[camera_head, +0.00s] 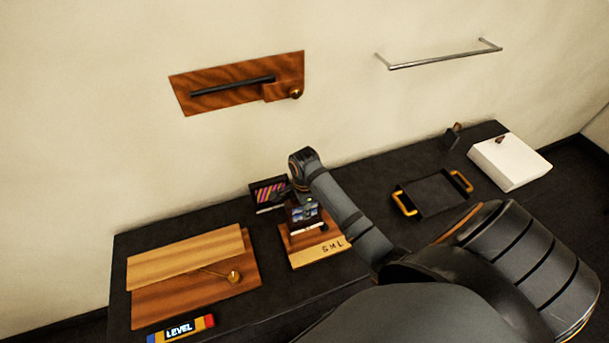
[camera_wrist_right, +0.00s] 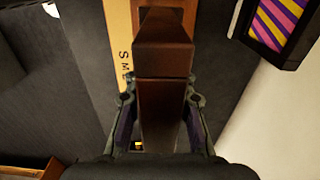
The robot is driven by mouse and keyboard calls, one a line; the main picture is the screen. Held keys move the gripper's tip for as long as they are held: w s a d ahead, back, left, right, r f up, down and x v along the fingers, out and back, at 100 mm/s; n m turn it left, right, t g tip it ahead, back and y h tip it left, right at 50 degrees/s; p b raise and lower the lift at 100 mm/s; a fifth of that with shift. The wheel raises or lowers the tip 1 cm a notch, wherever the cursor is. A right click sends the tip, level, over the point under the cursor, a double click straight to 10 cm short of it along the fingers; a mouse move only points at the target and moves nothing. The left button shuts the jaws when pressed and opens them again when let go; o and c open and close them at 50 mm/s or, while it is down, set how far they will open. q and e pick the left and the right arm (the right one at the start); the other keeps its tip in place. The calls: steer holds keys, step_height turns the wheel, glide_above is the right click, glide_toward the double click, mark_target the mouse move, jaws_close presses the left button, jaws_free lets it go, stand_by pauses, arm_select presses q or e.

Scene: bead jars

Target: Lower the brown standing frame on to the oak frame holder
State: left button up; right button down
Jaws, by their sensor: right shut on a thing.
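The brown standing frame (camera_head: 304,214), with a bluish picture in its front, is at the oak frame holder in the head view. In the right wrist view its dark brown body (camera_wrist_right: 165,85) stands between the fingers. My right gripper (camera_head: 292,197) is shut on it, and the fingers (camera_wrist_right: 160,98) press its two sides. The oak frame holder (camera_head: 307,258), lettered S M L along its front, lies right below the frame, and its lettered strip (camera_wrist_right: 118,35) shows in the wrist view. Whether the frame's foot touches it I cannot tell. My left gripper is out of view.
A dark frame with a striped picture (camera_head: 268,191) stands just behind left, near the wall; it shows in the wrist view (camera_wrist_right: 278,22). A wooden board (camera_head: 190,270) and LEVEL block (camera_head: 180,328) lie left. A tray with orange handles (camera_head: 435,197) and white box (camera_head: 511,162) are right.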

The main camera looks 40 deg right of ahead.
mark_target(305, 222)
steer(key=shift+s+f, duration=0.1)
steer(key=shift+f, duration=0.5)
steer(key=f+b, duration=0.2)
steer(key=b, duration=0.1)
steer(key=shift+s+a+f, duration=0.2)
steer(key=shift+f, duration=0.1)
steer(key=shift+f+b, duration=0.25)
steer(key=shift+b, duration=0.15)
steer(key=shift+w+d+f, duration=0.1)
steer(key=shift+f, duration=0.15)
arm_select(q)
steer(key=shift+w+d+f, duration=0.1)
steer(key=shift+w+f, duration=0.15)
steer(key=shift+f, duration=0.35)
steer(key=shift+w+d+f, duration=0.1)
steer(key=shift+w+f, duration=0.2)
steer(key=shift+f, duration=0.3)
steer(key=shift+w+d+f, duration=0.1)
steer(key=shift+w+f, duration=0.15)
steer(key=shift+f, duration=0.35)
arm_select(e)
steer(key=shift+f, duration=0.4)
arm_select(q)
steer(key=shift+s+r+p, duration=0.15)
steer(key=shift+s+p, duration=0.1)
steer(key=shift+p, duration=0.05)
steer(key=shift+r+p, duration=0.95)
arm_select(e)
steer(key=shift+f, duration=0.1)
